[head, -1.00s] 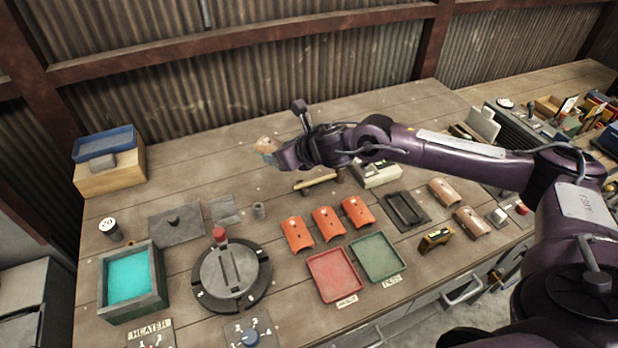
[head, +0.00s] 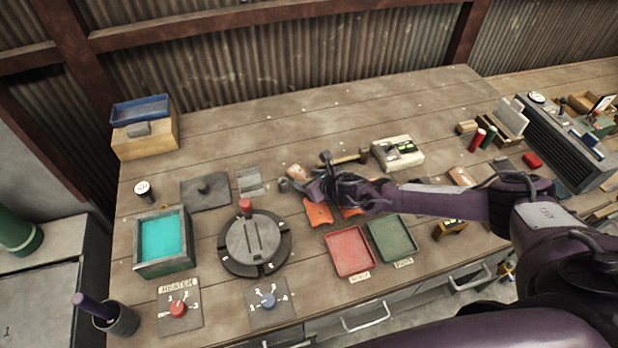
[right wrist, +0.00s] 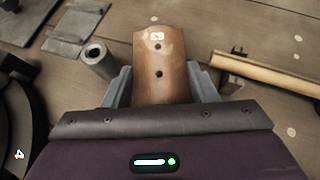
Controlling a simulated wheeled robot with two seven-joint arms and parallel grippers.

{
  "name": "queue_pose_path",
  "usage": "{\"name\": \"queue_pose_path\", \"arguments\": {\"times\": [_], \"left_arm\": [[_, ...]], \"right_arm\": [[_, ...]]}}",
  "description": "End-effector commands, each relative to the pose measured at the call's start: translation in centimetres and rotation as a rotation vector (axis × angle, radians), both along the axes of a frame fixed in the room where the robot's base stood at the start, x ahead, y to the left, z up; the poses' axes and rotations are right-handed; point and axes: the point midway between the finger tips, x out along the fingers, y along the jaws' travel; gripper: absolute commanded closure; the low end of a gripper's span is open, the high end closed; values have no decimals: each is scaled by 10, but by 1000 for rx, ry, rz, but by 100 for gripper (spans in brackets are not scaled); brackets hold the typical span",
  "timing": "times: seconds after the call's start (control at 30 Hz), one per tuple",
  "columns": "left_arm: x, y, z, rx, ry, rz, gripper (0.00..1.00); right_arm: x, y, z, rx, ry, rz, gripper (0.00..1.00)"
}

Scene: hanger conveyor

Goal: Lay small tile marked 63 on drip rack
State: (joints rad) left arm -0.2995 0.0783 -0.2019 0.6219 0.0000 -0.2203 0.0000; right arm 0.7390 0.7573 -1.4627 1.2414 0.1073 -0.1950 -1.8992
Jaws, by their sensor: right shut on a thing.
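A small tan-brown curved tile (right wrist: 160,65) is held between the fingers of my right gripper (right wrist: 161,88), which also shows in the head view (head: 308,183). The tile has two dark holes and a pale label that looks like 63, small and hard to read. In the head view the tile (head: 296,172) is above the table, near a small grey tube (right wrist: 97,54). I cannot tell surely which thing is the drip rack; a grey ridged piece (head: 250,181) lies just left of the tile. My left gripper is not in view.
A round dark turntable (head: 256,243) with a red knob and a teal bath (head: 160,238) stand to the left. A red tray (head: 349,251) and a green tray (head: 392,239) are in front. Orange tiles (head: 318,213) lie partly under my arm.

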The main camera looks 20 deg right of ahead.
Motion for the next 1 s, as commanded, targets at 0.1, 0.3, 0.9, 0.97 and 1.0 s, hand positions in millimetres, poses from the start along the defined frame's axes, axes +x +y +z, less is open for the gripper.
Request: {"name": "queue_pose_path", "arguments": {"times": [0.1, 0.3, 0.9, 0.97, 1.0], "left_arm": [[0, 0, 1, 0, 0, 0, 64], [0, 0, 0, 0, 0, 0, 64], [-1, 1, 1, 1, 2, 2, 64], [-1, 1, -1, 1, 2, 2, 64], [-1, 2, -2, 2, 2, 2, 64]], "right_arm": [[1, 0, -3, 1, -3, 0, 72], [1, 0, -3, 1, -3, 0, 72], [-2, -2, -2, 0, -1, -1, 39], [-6, -3, 1, 0, -1, -1, 39], [-10, -5, 4, 0, -1, 0, 39]]}}
